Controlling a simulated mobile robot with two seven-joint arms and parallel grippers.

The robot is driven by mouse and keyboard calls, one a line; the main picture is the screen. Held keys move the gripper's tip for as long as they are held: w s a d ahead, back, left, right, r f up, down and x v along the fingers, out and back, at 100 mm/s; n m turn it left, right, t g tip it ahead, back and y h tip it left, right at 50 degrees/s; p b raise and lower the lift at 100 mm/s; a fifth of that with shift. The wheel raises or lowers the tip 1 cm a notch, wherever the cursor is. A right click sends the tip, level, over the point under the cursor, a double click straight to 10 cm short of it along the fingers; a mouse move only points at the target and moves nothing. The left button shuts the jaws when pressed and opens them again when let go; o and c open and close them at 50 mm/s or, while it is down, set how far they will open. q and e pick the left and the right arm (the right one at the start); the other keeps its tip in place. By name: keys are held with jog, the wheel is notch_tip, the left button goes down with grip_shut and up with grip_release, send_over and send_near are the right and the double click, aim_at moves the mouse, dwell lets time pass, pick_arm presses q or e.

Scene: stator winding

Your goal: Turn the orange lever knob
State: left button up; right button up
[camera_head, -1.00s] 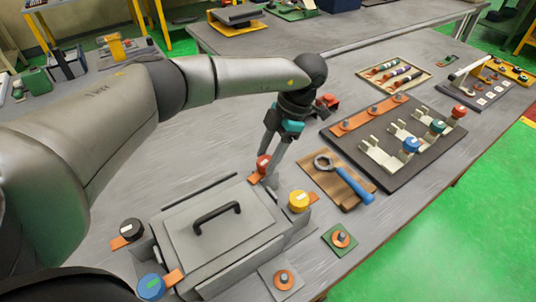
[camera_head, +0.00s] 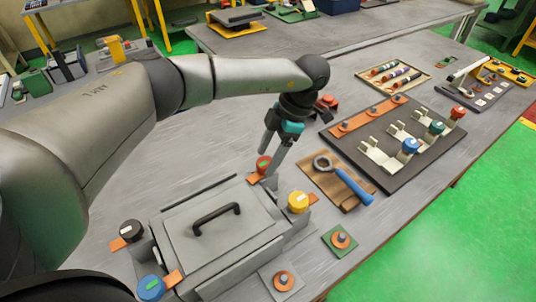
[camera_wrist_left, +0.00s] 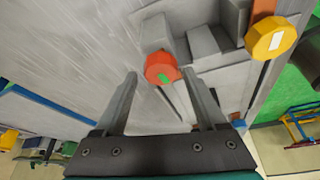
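The orange-red lever knob (camera_head: 263,164), with a green mark on its top, stands at the far corner of the grey box fixture (camera_head: 190,228). An orange lever arm (camera_head: 254,179) shows under it. In the left wrist view the knob (camera_wrist_left: 160,67) lies between the two finger lines, near the tips. My left gripper (camera_head: 267,168) points down at the knob with its fingers apart, one on each side. Gaps show between knob and fingers in the wrist view. My right gripper is not in view.
Yellow (camera_head: 298,202), black (camera_head: 131,230) and blue (camera_head: 151,287) knobs stand at the fixture's other corners. A black handle (camera_head: 216,216) rises from its lid. A blue-handled wrench (camera_head: 350,184) lies on a brown board to the right. The table left of the gripper is clear.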

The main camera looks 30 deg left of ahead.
pick_arm(q)
jog(key=shift+o, duration=0.7)
jog(key=shift+f, duration=0.1)
jog(key=v, duration=1.5)
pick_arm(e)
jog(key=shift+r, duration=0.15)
